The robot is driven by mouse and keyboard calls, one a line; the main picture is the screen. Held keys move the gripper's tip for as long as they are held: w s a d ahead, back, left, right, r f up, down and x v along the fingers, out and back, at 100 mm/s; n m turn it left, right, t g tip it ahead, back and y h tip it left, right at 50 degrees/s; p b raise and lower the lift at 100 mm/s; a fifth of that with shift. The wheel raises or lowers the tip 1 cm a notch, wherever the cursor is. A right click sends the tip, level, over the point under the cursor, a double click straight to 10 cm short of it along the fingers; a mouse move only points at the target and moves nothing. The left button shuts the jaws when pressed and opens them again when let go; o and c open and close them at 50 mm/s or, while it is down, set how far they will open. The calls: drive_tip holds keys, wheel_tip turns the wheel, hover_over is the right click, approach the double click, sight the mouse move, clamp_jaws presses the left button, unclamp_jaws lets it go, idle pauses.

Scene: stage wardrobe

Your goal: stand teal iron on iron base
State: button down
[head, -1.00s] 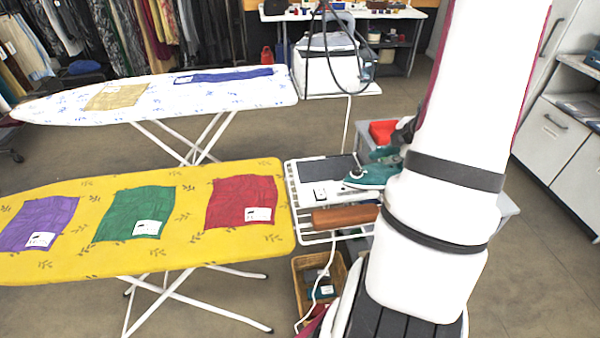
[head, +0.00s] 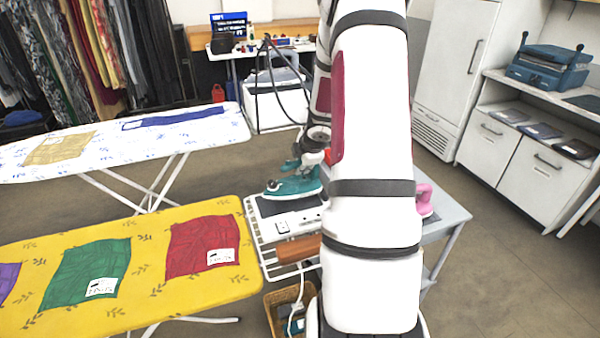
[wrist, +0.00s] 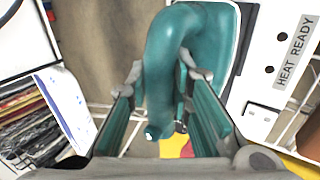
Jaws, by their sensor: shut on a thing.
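The teal iron (head: 293,188) is in my gripper (head: 312,160), over the iron base in the head view. The iron base (head: 290,206) is a white unit with a dark pad on a white wire rack beside the yellow board. In the wrist view the iron's curved teal handle (wrist: 163,75) runs between the two fingers of my gripper (wrist: 160,125), which are shut on it. The base's white panel (wrist: 285,70) there reads "HEAT READY". The iron looks roughly level, sole down. I cannot tell whether it touches the base. My arm hides part of the rack.
The yellow ironing board (head: 140,310) with cloths is at left, and a white board (head: 215,130) is behind it. A brown roll (head: 297,249) lies on the rack's front, above a wicker basket (head: 277,305). A pink object (head: 424,199) sits on a grey table (head: 452,215) right of my arm.

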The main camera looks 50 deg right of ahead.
sight(300, 178)
drive_tip(key=shift+w+f+b, duration=0.3)
drive_tip(key=shift+f+b, duration=0.4)
drive_tip(key=shift+b, duration=0.05)
drive_tip(key=shift+w+f+b, duration=0.3)
drive_tip(key=shift+f+b, duration=0.4)
drive_tip(key=shift+s+f+b, duration=0.15)
drive_tip(key=shift+f+b, duration=0.15)
drive_tip(key=shift+b, duration=0.1)
drive_tip(key=shift+f, duration=0.2)
drive_tip(key=c, duration=1.4)
unclamp_jaws()
drive_tip(key=shift+c, duration=0.2)
